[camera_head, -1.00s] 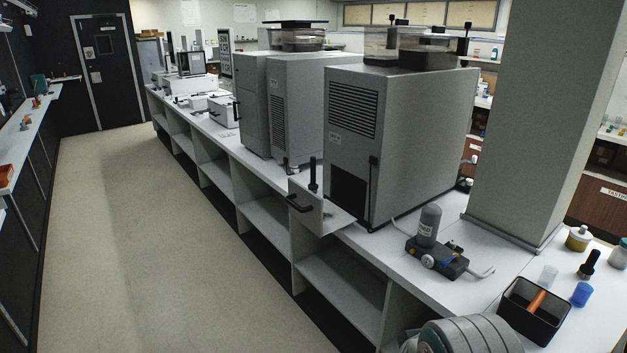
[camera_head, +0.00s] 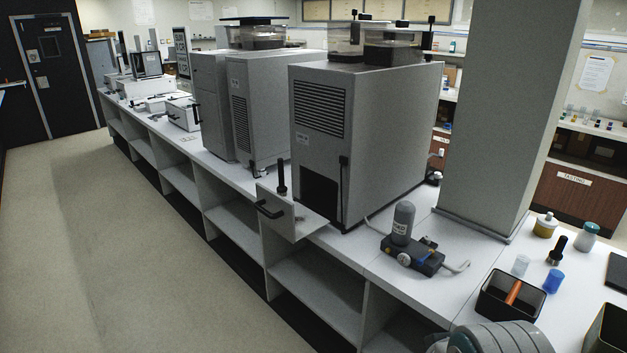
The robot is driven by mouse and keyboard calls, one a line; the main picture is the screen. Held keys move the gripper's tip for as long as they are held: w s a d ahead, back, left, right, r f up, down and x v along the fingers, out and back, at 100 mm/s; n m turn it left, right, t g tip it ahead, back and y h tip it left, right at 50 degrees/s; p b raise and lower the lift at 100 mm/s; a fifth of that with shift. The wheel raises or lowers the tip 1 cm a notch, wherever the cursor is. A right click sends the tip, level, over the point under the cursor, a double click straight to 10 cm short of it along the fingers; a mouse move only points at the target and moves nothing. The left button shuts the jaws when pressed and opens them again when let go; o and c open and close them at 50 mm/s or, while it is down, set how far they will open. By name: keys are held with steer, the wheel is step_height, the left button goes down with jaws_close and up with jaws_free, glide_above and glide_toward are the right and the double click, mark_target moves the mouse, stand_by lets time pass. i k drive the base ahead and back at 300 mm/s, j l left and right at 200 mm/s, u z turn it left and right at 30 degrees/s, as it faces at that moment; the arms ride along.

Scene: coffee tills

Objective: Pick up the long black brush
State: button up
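I cannot tell for certain which thing is the long black brush. A slim black upright thing (camera_head: 281,179) stands at the open drawer of the nearest grey machine. A long thin black thing (camera_head: 343,189) runs upright against that machine's front corner. A short, dark, thick-ended thing (camera_head: 556,251) stands on the white counter at the right, near the cups. My grey arm shows at the bottom edge, but my gripper is out of the picture.
The grey machine (camera_head: 360,130) stands beside a square pillar (camera_head: 510,110). A grey cylinder on a black base (camera_head: 405,240), a black bin (camera_head: 490,296) with an orange thing, a blue cup (camera_head: 553,281) and jars stand on the counter (camera_head: 385,273). The left floor is clear.

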mark_target(281, 189)
steer(key=i+j+z, duration=0.75)
steer(key=j, duration=0.2)
steer(key=i+j, duration=0.15)
steer(key=j, duration=0.2)
steer(key=i+j+z, duration=0.1)
steer(key=j, duration=0.3)
steer(key=i+j+z, duration=0.1)
steer(key=j, duration=0.25)
steer(key=i+j, duration=0.15)
steer(key=j, duration=0.25)
steer(key=i+j+z, duration=0.1)
steer(key=j, duration=0.25)
steer(key=i+j, duration=0.15)
steer(key=j, duration=0.2)
steer(key=i+j, duration=0.1)
steer(key=j, duration=0.3)
steer(key=i+j, duration=0.15)
steer(key=j, duration=0.2)
steer(key=i+j, duration=0.1)
steer(key=j, duration=0.3)
steer(key=i+j, duration=0.15)
steer(key=j, duration=0.2)
